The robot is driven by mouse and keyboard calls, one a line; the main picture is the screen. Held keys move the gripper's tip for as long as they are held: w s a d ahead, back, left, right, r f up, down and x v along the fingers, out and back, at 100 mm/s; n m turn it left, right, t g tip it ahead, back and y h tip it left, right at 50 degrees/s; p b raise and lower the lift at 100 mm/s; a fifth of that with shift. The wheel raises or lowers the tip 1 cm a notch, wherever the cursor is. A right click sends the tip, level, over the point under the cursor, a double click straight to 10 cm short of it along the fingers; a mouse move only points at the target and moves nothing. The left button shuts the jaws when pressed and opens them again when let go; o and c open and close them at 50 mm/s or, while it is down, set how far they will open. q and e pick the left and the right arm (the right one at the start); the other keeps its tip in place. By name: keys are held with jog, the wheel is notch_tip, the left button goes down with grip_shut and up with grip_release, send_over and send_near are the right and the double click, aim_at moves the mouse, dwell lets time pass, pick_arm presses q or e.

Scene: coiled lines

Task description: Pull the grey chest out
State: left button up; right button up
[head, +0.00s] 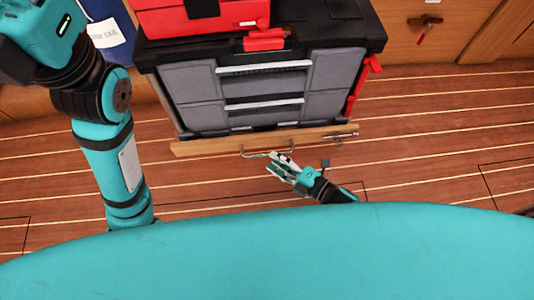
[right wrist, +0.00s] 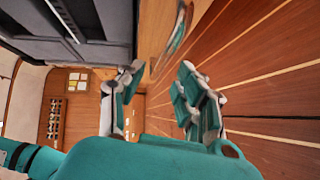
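The grey chest (head: 250,92) stands on the floor in the head view, with a black top and grey drawer fronts with pale handles. A wooden board (head: 205,147) runs along its foot and carries a thin metal handle (head: 254,154). My right gripper (head: 275,165) is just in front of this handle, its fingers apart. In the right wrist view the fingers of my right gripper (right wrist: 160,92) are spread with nothing between them. The chest's dark side (right wrist: 75,50) and a curved metal handle (right wrist: 178,30) are beyond them. My left gripper is not in view.
A red case (head: 205,18) sits on top of the chest. Red latches (head: 365,85) stick out on its right side. Wooden cabinets (head: 460,30) stand behind. The striped plank floor (head: 430,145) is clear to the right and in front.

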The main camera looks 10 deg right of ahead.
jog(key=v, duration=0.7)
dwell(0.3)
